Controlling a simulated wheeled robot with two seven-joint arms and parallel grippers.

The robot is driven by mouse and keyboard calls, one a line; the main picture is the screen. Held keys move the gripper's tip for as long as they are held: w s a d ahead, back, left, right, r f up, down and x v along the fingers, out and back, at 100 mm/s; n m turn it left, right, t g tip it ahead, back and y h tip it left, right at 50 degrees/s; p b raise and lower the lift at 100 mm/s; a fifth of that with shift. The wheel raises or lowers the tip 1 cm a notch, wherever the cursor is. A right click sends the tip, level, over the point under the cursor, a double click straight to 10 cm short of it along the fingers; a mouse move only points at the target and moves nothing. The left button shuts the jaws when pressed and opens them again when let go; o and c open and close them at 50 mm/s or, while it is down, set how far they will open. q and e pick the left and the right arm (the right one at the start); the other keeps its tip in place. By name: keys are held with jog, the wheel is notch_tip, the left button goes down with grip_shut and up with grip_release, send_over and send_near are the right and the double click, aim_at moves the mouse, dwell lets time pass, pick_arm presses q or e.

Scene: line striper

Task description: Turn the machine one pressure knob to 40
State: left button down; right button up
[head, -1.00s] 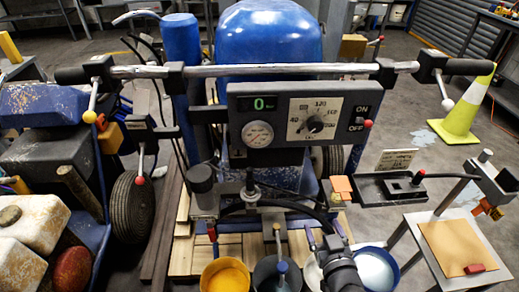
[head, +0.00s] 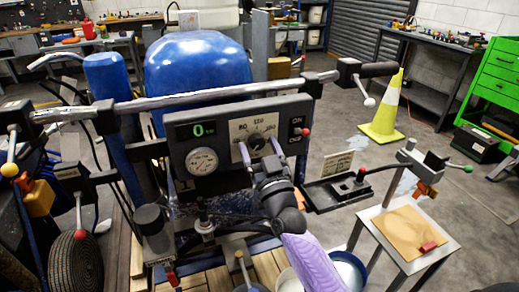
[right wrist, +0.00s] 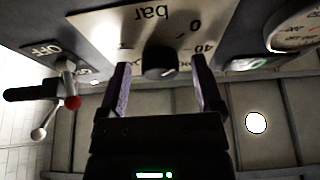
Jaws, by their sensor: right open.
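The pressure knob (head: 257,141) is a dark round knob on the pale dial plate (head: 238,128) of the machine's control panel. In the right wrist view the knob (right wrist: 160,60) sits below the word "bar", with 0 and 40 marks to its right. My right gripper (head: 259,147) has purple fingers and is open at the dial. In the right wrist view its fingers (right wrist: 160,73) stand on either side of the knob, with gaps to both. I cannot tell how far they reach along it. The pointer's exact setting is unclear. My left gripper is not in view.
A green display (head: 197,130) reads 0 above a round gauge (head: 202,162). An ON/OFF lever with a red tip (head: 305,133) is close to the right of the dial. A chrome handlebar (head: 220,92) crosses above the panel. A black tray (head: 335,192) juts out at right.

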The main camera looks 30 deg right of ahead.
jog(key=shift+c, duration=0.3)
grip_shut()
jog(key=m+h+p, duration=0.1)
jog(key=m, duration=0.1)
jog(key=shift+a+r+m+g+p, duration=0.1)
jog(key=shift+r+m+g+p, duration=0.05)
jog(key=shift+m+g+p, duration=0.2)
jog(key=m+h+p, duration=0.1)
jog(key=m+h, duration=0.1)
jog(key=m, duration=0.1)
jog(key=shift+a+m+g+p, duration=0.1)
jog(key=shift+m+g+p, duration=0.25)
jog(key=shift+p, duration=0.05)
jog(key=m+h+p, duration=0.1)
jog(key=m, duration=0.1)
jog(key=m+g+p, duration=0.1)
jog(key=m, duration=0.1)
jog(key=shift+g+h, duration=0.3)
jog(key=shift+h, duration=0.1)
jog(key=shift+a+m+g+p, duration=0.1)
jog(key=shift+m+g+p, duration=0.4)
jog(key=shift+m, duration=0.8)
jog(key=shift+m+h, duration=0.3)
